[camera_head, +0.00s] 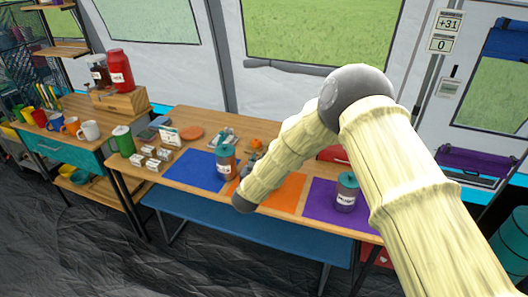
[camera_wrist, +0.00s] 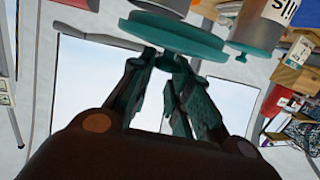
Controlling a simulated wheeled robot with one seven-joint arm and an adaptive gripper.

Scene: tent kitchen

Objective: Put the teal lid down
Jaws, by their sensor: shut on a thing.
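In the wrist view my gripper (camera_wrist: 170,82) is shut on the knob of the teal lid (camera_wrist: 172,38), a round disc. A grey canister (camera_wrist: 158,4) shows right behind or under the lid; I cannot tell whether they touch. A labelled canister (camera_wrist: 272,20) with its own teal knobbed lid (camera_wrist: 243,49) stands beside it. My arm hides the gripper's fingers there.
An orange mat (camera_head: 290,188) lies between the other two, partly behind my arm. A blue bench (camera_head: 230,222) runs along the table's front.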

